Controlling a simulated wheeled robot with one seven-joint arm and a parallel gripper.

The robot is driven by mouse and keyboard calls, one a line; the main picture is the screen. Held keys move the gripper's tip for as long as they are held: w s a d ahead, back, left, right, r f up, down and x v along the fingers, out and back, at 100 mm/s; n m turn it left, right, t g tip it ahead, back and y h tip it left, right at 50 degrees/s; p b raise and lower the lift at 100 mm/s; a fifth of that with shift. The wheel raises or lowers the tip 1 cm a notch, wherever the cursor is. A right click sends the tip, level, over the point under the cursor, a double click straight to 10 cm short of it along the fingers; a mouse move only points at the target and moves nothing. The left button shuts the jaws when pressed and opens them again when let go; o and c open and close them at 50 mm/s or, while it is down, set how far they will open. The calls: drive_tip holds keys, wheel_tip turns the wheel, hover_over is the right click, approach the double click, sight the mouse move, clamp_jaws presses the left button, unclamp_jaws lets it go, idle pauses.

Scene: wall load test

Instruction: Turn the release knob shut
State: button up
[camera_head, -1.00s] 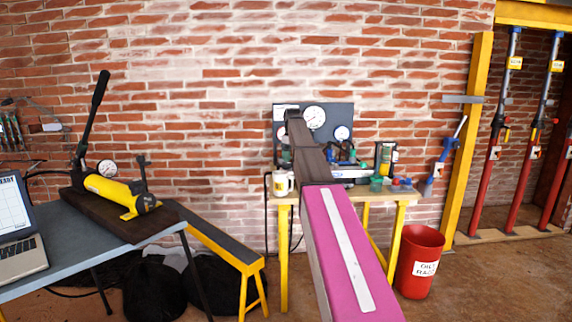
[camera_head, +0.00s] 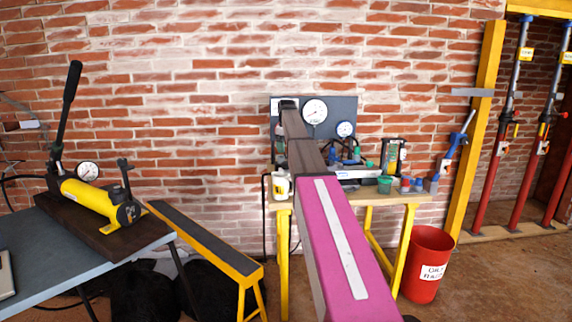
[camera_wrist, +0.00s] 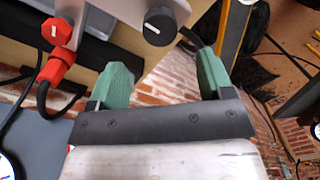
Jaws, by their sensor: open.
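My gripper (camera_wrist: 165,66) shows in the wrist view with its two green fingertips spread apart and nothing between them. A black round knob (camera_wrist: 160,24) with a white mark sits on a silver block just beyond the gap between the fingertips, apart from both. It may be the release knob; I cannot tell for sure, nor how far it is turned. In the head view my pink-covered arm reaches to the bench and hides most of what is at its end. A yellow hand pump (camera_head: 97,202) with a black lever stands on the left table.
A red fitting (camera_wrist: 56,68) with a black hose is left of the knob. The gauge panel (camera_head: 349,112) stands behind the wooden bench (camera_head: 412,198). A red bin (camera_head: 425,265) stands at right.

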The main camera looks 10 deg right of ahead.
sight(287, 166)
wheel_tip(287, 166, down, 8)
drive_tip(key=shift+f, duration=0.15)
drive_tip(key=shift+c, duration=0.4)
drive_tip(key=c, duration=0.9)
